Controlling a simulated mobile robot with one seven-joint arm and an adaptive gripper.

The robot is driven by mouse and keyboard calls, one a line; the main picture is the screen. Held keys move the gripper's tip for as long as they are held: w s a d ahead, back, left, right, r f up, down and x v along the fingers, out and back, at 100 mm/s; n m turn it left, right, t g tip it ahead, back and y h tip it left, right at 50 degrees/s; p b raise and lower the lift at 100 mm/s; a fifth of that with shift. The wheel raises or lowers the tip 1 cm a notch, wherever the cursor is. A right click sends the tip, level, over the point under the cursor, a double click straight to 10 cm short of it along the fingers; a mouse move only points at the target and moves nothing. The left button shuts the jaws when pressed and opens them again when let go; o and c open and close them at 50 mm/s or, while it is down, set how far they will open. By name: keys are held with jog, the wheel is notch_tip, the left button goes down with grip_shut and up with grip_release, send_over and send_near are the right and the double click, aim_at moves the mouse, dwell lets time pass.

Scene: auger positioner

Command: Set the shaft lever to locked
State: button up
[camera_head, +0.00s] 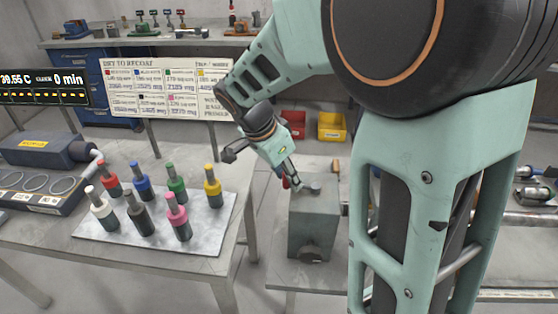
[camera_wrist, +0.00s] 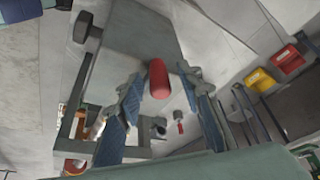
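A grey box-shaped housing (camera_head: 315,224) stands on the low bench, with a round dark boss on its front. In the wrist view the housing (camera_wrist: 140,32) fills the upper middle. A red cylindrical grip (camera_wrist: 158,80), apparently the shaft lever's handle, stands out by the housing. A bit of red (camera_head: 286,182) shows beside my gripper in the head view. My gripper (camera_head: 291,178) is at the housing's upper left. In the wrist view my gripper (camera_wrist: 162,82) is open, with a blue-padded finger on each side of the red grip. Gaps show on both sides; the lever's marks are not legible.
A table on the left holds a pale mat (camera_head: 205,226) with several coloured-collar tools. Red (camera_head: 293,123) and yellow (camera_head: 332,126) bins stand behind the housing. A printed board (camera_head: 165,90) stands behind the table. My arm covers much of the right side.

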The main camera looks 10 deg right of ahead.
jog(key=shift+c, duration=0.6)
grip_shut()
